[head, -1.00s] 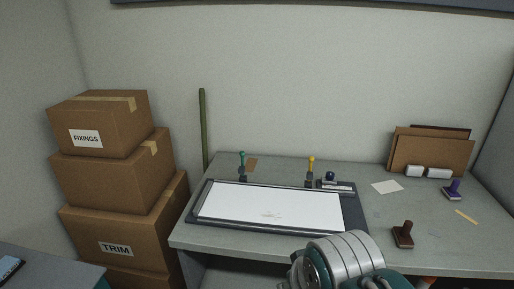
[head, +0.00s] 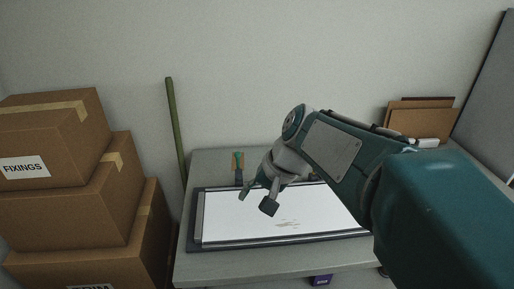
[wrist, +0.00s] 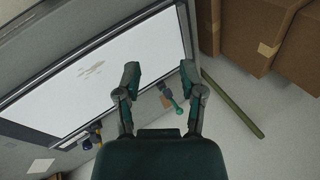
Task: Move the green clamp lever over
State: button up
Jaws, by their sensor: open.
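The green clamp lever (head: 239,160) stands at the back edge of the board (head: 195,240), near its left end, in the head view. In the wrist view the lever (wrist: 175,103) shows its rounded green knob, lying between my gripper's fingers. My gripper (head: 257,201) is open and empty, over the left part of the white sheet and in front of the lever. In the wrist view the gripper's fingertips (wrist: 161,74) are spread wide. I see no contact with the lever. The yellow lever (wrist: 97,126) shows in the wrist view; my arm hides it in the head view.
Stacked cardboard boxes (head: 65,200) stand left of the table. A green pole (head: 176,125) leans on the wall between them and the table. Brown folders (head: 420,122) stand at the back right. The white sheet (head: 230,217) has faint marks.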

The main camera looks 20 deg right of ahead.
jog(key=w+d+f+m+y, duration=0.2)
jog(key=w+m+y, duration=0.1)
jog(key=w, duration=0.5)
jog(key=w+d+f+m+y, duration=0.1)
jog(key=w+d+m+y, duration=0.15)
jog(key=w, duration=0.55)
jog(key=m+t+y, duration=0.3)
jog(key=m+y, duration=0.1)
send_near(238, 155)
jog(key=w+f, duration=0.1)
jog(key=x, duration=0.8)
jog(key=shift+a, duration=0.25)
jog(key=shift+w+a, duration=0.15)
jog(key=shift+w, duration=0.1)
jog(key=shift+c, duration=0.9)
jog(key=c, duration=0.5)
